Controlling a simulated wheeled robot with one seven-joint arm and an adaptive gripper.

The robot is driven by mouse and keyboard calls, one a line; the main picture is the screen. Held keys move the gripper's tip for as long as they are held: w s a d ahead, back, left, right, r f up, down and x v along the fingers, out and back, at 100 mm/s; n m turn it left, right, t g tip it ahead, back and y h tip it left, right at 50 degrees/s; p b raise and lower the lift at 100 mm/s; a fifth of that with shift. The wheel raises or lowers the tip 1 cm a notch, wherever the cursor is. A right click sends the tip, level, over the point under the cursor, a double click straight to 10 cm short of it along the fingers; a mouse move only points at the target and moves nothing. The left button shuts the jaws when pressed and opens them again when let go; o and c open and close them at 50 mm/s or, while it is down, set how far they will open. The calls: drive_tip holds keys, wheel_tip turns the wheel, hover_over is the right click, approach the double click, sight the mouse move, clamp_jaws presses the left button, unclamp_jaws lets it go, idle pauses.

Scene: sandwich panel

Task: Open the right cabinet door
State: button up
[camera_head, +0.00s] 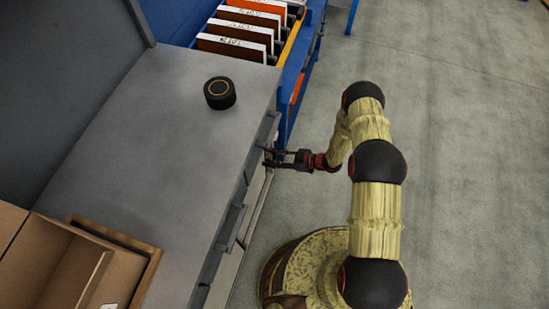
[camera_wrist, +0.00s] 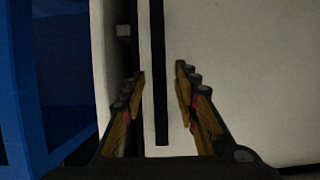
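The cabinet stands under a grey worktop (camera_head: 165,150), and its front faces right in the head view. Only a thin pale strip of the front (camera_head: 257,200) shows below the drawers from above. In the wrist view a pale door panel (camera_wrist: 250,80) fills the right side. A dark upright bar (camera_wrist: 160,70), which looks like the door handle, runs down the pale front. My gripper (camera_head: 270,158) is at the cabinet front, below the worktop edge. In the wrist view my gripper's fingers (camera_wrist: 160,78) are apart, one on each side of the bar. I cannot tell whether they touch it.
A black round object (camera_head: 219,93) sits on the worktop. Cardboard boxes (camera_head: 60,265) are at lower left. Grey drawer handles (camera_head: 232,228) stick out above the door. A blue rack (camera_head: 289,90) with boxes adjoins the cabinet's far end. Floor (camera_head: 465,150) to the right is clear.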

drive_tip(key=shift+c, duration=0.7)
clamp_jaws()
